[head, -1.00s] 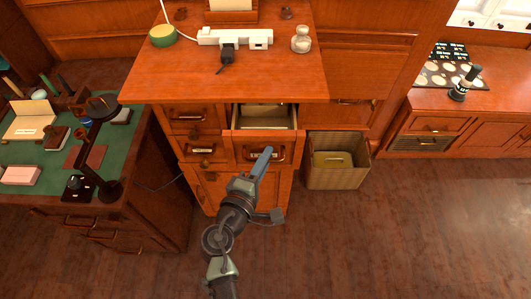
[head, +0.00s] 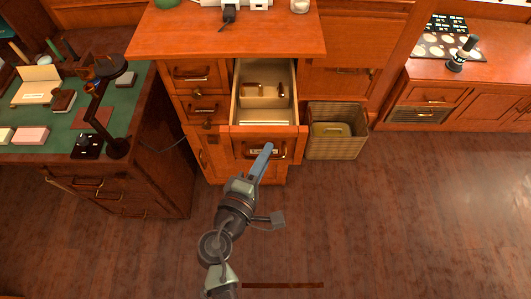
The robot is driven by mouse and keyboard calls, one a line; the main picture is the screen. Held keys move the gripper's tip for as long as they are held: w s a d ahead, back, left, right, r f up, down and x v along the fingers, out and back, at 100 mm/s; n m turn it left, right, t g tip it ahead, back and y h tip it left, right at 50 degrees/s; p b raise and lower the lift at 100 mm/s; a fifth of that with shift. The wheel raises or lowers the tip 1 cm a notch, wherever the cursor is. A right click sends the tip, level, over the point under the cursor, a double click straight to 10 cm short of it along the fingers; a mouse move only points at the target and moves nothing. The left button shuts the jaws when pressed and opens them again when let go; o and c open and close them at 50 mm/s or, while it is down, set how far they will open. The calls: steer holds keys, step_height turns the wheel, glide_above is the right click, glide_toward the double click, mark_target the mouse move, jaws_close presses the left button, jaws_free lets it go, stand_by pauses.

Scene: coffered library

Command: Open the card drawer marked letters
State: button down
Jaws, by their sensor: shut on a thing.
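The card drawer (head: 240,103) stands well out of the wooden cabinet, with its pale inside showing. Inside it are a divider with small brown items and pale cards near the front. Its front carries a label, too small to read, and a handle (head: 283,151). My gripper (head: 266,151) is at this handle, shut on it, with its blue fingers partly covering the handle and label. The exact grip on the bar is hard to see.
Other closed drawers (head: 200,75) are to the left in the cabinet. A wicker basket (head: 336,145) stands on the floor close to the drawer's right. A green-topped desk (head: 50,115) with a lamp is at left. The floor (head: 380,230) in front is clear.

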steer(key=c, duration=0.9)
jaws_free()
steer(key=shift+o, duration=0.2)
steer(key=b+v, duration=0.1)
steer(key=v, duration=1.2)
